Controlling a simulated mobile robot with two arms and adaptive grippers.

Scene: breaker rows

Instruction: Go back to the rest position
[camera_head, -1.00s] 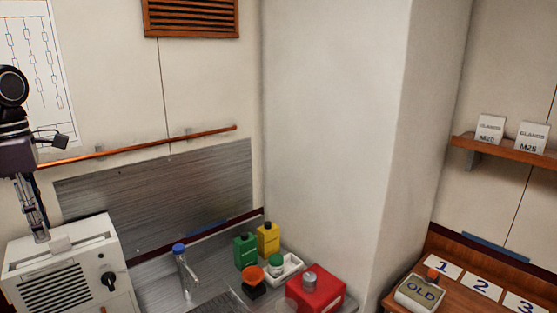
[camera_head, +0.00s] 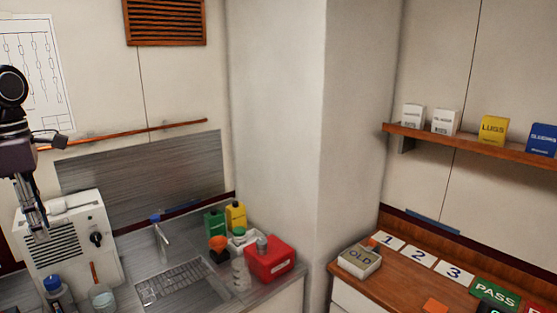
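My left gripper (camera_head: 42,226) hangs at the left edge of the head view, pointing down in front of the white machine (camera_head: 72,245) with a vent and a black knob. Its fingers look close together, but I cannot make out whether they are open or shut. I see nothing clearly held in it. My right gripper is out of view.
A shelf (camera_head: 470,140) carries several boxes.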

